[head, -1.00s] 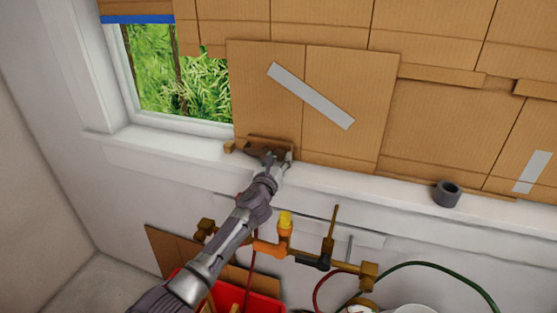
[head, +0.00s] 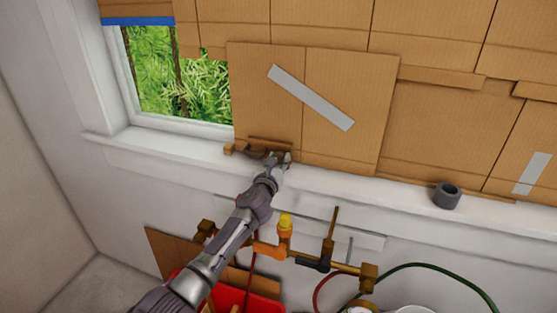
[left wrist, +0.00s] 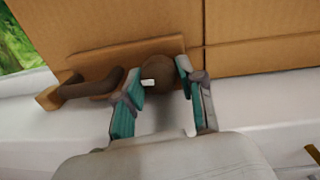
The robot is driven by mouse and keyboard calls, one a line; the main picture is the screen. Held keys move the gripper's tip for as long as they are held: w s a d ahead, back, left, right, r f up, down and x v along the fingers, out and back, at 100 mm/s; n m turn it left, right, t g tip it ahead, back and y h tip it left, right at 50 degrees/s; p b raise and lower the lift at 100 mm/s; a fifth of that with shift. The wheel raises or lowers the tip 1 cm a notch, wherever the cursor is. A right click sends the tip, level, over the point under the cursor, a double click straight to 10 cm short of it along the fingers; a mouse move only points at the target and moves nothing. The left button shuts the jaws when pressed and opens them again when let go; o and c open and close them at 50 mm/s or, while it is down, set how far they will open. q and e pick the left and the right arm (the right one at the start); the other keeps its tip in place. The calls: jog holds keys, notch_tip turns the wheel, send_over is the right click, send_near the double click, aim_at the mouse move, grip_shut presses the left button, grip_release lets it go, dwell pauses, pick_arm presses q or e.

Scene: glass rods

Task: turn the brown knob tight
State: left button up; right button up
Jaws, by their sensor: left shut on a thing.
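The brown knob (left wrist: 163,77) is round and dark, with a small white mark on its left side in the left wrist view. It sits at the front of a brown wooden clamp-like piece (left wrist: 88,84) that lies on the white window sill against the cardboard. My left gripper (left wrist: 163,85) has one finger on each side of the knob and is shut on it. In the head view the left gripper (head: 280,160) reaches the sill and hides most of the knob. My right gripper is not in view.
Cardboard panels (head: 343,105) with grey tape cover most of the window behind the sill. A dark grey ring (head: 447,195) stands on the sill to the right. Below the sill run brass pipes with a yellow-capped valve (head: 285,222), a green hose (head: 430,266) and a red bin (head: 235,298).

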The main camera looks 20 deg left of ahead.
pick_arm(q)
jog(key=m+p, duration=0.1)
jog(key=m, duration=0.2)
jog(key=shift+m, duration=0.3)
jog(key=m+p, duration=0.1)
jog(key=m, duration=0.2)
jog(key=shift+a+f+m, duration=0.1)
jog(key=shift+m, duration=0.3)
jog(key=m, duration=0.5)
jog(key=shift+m+t+h, duration=0.3)
jog(key=shift+m+h, duration=0.1)
jog(key=shift+m, duration=2.3)
jog(key=o, duration=0.9)
jog(key=shift+c, duration=0.2)
jog(key=shift+s, duration=0.35)
jog(key=s, duration=1.1)
jog(key=shift+s+a+f, duration=0.15)
jog(key=shift+a+f, duration=0.1)
jog(key=shift+a, duration=0.05)
